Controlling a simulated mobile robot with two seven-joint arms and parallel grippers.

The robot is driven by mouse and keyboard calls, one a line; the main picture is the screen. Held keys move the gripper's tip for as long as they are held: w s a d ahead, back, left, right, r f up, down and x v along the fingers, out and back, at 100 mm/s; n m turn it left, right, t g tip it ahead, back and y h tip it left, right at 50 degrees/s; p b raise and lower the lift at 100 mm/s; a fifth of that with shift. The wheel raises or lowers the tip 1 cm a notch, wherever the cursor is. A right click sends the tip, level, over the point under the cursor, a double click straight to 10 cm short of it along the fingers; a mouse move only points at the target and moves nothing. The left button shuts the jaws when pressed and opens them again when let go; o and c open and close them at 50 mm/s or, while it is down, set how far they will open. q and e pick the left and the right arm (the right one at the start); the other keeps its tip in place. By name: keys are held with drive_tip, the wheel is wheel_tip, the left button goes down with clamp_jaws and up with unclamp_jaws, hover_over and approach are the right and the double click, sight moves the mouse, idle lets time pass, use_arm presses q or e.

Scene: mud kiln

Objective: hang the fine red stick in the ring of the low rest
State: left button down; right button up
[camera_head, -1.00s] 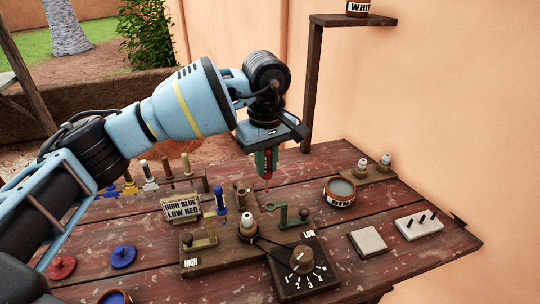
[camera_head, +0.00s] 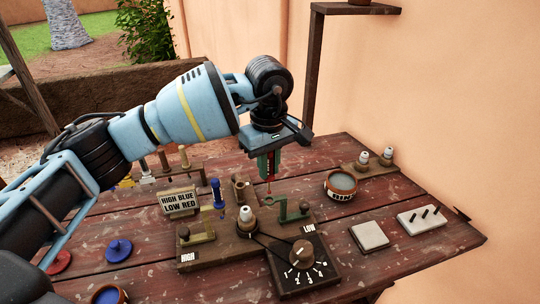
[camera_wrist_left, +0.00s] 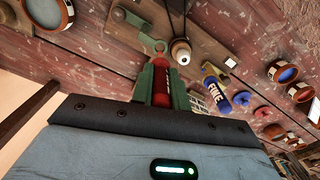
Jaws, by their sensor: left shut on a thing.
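My left gripper (camera_head: 270,168) is shut on the fine red stick (camera_head: 269,162), held upright with its thin tip down. The low rest (camera_head: 294,211) is a green bracket on the wooden board, beside the LOW label. Its ring (camera_head: 268,199) is just below the stick's tip; I cannot tell whether the tip is inside it. The left wrist view shows the red stick (camera_wrist_left: 161,84) between the green fingers, with the ring (camera_wrist_left: 161,47) just beyond. My right gripper is not in view.
A sign (camera_head: 180,201) reads "HIGH BLUE LOW RED". A white-topped post (camera_head: 246,215) and a numbered dial (camera_head: 302,255) are close to the low rest. A labelled bowl (camera_head: 341,184) and a pale square block (camera_head: 369,235) stand to the right.

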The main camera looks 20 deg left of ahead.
sight(269, 176)
use_arm(q)
drive_tip(key=shift+f, duration=0.7)
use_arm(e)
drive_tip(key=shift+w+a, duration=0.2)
use_arm(q)
drive_tip(key=shift+r, duration=0.15)
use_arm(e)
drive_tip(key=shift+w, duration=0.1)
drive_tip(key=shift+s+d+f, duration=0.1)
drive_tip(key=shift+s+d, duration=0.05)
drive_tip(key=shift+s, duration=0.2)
use_arm(q)
drive_tip(key=shift+f, duration=0.6)
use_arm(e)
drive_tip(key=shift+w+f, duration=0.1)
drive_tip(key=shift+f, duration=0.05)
use_arm(q)
drive_tip(key=shift+f, duration=0.15)
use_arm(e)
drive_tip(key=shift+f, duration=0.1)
use_arm(q)
drive_tip(key=shift+f+b, duration=0.35)
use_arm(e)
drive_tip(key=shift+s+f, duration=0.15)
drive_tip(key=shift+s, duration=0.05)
use_arm(q)
drive_tip(key=shift+f, duration=0.2)
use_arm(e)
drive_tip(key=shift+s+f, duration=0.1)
